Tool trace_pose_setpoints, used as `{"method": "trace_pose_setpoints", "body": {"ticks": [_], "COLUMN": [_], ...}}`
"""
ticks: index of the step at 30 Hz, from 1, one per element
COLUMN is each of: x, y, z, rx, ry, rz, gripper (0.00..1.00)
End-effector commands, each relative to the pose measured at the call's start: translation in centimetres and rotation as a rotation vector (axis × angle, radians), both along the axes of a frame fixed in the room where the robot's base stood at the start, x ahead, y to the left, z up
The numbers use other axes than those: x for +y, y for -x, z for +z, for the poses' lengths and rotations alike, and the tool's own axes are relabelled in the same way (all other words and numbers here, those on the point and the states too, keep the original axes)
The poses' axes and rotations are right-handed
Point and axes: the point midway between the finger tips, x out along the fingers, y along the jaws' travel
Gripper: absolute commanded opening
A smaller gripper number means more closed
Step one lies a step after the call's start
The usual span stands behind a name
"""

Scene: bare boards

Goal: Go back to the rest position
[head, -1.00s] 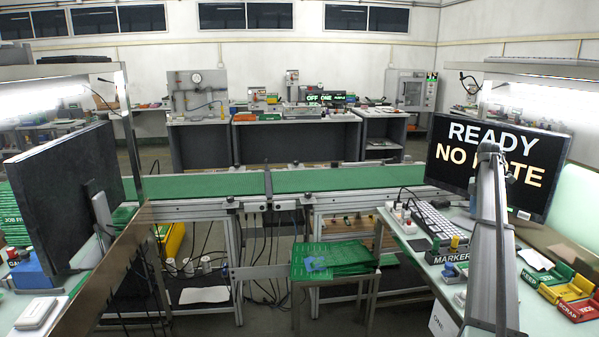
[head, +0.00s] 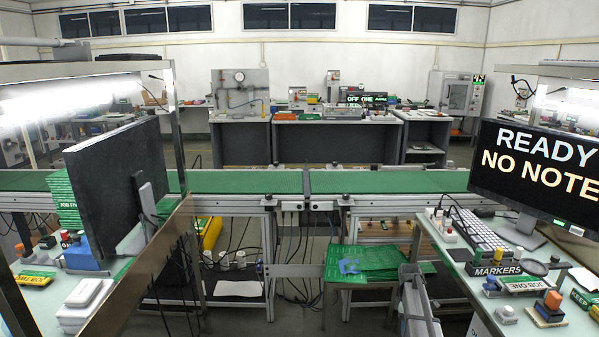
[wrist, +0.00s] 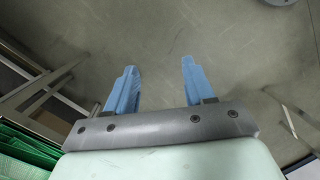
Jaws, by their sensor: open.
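My gripper (wrist: 160,66) shows in the wrist view with its two blue fingers apart and nothing between them. Bare grey floor lies beyond the fingertips. In the head view a grey link of my arm (head: 417,305) shows low, right of centre, in front of the stool and beside the right-hand bench. The gripper itself cannot be made out in the head view.
A stool with green boards (head: 385,258) and a blue piece on top stands ahead. The right bench holds a keyboard (head: 478,230) and a markers box (head: 497,268). A green conveyor (head: 400,182) crosses behind. Green sheets (wrist: 25,150) edge the wrist view's lower left.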

Motion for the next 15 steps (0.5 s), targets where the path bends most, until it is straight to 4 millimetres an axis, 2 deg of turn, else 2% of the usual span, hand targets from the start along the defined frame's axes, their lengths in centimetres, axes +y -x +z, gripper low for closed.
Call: {"method": "trace_pose_setpoints", "body": {"ticks": [1,6,15], "x": [1.3,4.7,10.1], "y": [2.0,7.0,16.8], "z": [-1.9,-7.3,-15.0], "rx": [0.014,0.051,0.121], "ry": [-0.002,0.004,0.033], "rz": [-0.027,-0.136,-0.33], "gripper": [0.53,0.53,0.53]}}
